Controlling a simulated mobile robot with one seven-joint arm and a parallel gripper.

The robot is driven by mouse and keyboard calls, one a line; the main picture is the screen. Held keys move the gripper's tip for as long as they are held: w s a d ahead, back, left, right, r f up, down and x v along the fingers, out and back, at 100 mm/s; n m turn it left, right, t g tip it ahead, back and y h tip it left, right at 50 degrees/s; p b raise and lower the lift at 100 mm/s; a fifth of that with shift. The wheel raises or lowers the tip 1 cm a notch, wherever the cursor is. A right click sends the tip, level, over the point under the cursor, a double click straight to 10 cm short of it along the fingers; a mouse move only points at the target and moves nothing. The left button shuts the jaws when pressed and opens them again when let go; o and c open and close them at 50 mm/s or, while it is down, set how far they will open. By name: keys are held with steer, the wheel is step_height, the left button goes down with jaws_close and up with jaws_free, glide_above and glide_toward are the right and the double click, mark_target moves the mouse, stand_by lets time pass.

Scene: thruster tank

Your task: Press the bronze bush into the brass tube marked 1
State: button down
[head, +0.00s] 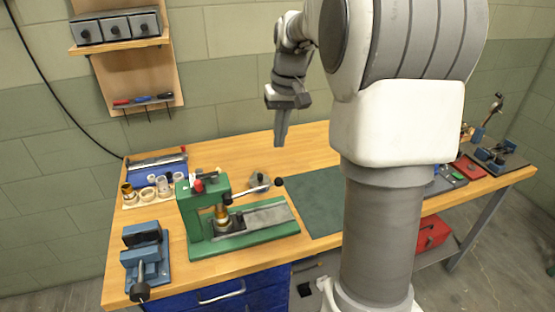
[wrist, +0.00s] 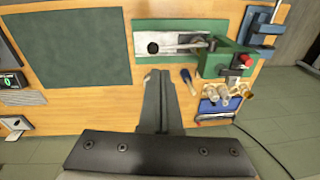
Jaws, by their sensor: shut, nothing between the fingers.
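A green press (head: 192,222) stands on the bench; its lever ends in a black ball (head: 280,182). A brass-coloured part (head: 222,224) stands upright under the press's ram; I cannot tell whether a bush sits in its top. A wooden holder (head: 134,204) behind the press carries several tubes or rings, including a brass one (head: 128,189); no number is readable. The press (wrist: 212,64) and the holder's parts (wrist: 222,92) also show in the wrist view. My gripper (head: 281,142) is shut and empty, pointing down above the back of the bench, apart from the press.
A blue vise (head: 145,250) stands at the front left. A blue tray (head: 157,168) lies behind the holder. A dark green mat (head: 318,205) right of the press is bare. A tool board with a shelf (head: 120,46) hangs on the wall. A red box (head: 432,235) sits below the bench.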

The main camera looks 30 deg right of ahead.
step_height(320, 180, up, 3)
steer(key=a+t+h, duration=0.1)
steer(key=h, duration=0.1)
glide_toward(279, 178)
steer(key=shift+n, duration=0.3)
steer(key=x, duration=0.2)
steer(key=w+p+x, duration=0.1)
steer(key=x, duration=0.2)
steer(key=shift+w+f, duration=0.1)
steer(key=shift+f, duration=0.7)
steer(key=shift+f, duration=0.1)
steer(key=shift+s+d+f+b, duration=0.2)
steer(key=shift+d+f+b, duration=0.05)
steer(key=shift+f+b, duration=0.35)
steer(key=shift+r, duration=0.2)
